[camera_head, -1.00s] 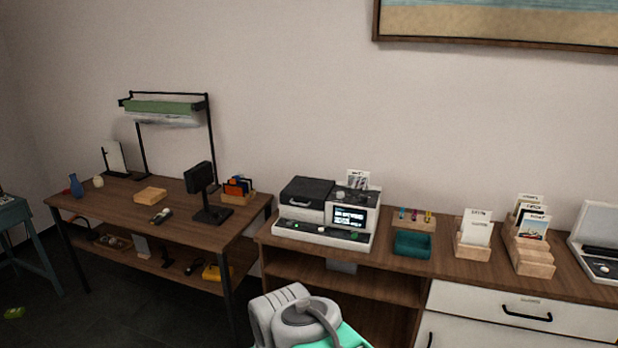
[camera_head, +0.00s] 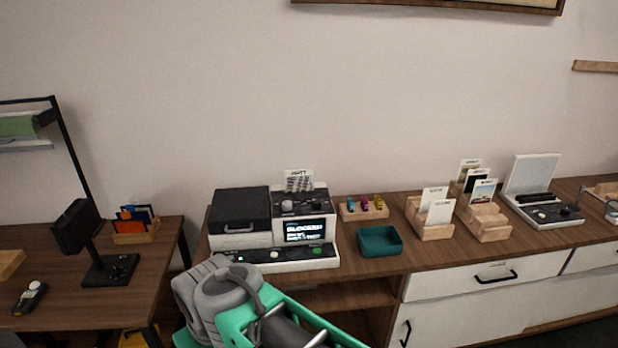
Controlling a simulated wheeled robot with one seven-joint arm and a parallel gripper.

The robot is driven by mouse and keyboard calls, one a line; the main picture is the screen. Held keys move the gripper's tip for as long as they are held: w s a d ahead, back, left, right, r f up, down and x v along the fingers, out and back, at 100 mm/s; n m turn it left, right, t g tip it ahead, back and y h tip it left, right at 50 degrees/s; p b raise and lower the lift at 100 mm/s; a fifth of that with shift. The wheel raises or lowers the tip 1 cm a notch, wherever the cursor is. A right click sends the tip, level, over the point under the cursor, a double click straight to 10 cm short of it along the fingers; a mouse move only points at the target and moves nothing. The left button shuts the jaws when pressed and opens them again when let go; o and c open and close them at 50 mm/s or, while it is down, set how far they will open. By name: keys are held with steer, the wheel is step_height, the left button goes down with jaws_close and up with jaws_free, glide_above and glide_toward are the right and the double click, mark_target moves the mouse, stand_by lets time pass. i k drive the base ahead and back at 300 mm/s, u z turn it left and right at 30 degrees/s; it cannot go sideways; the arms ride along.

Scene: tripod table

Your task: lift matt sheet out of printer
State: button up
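The printer (camera_head: 240,240) is a white and black machine on the wooden counter, with a dark lid on its left and a lit screen (camera_head: 304,230) on its right. The screen text seems to include "BLOCKED", though it is small. A small printed card (camera_head: 299,181) stands upright at the back top of the printer; I cannot tell whether it is the matt sheet. No other sheet shows in the printer. My grey and green arm rises in front of the counter at the bottom centre. Its gripper fingers cannot be made out.
A teal tray (camera_head: 380,241) and a wooden holder with coloured pieces (camera_head: 364,208) stand right of the printer. Wooden card holders (camera_head: 430,228) are further right, then a white lidded device (camera_head: 540,205). A desk with a dark stand (camera_head: 110,270) is at left.

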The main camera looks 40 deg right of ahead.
mark_target(296, 180)
steer(key=z, duration=0.6)
steer(key=i, duration=1.1)
steer(key=z, duration=0.65)
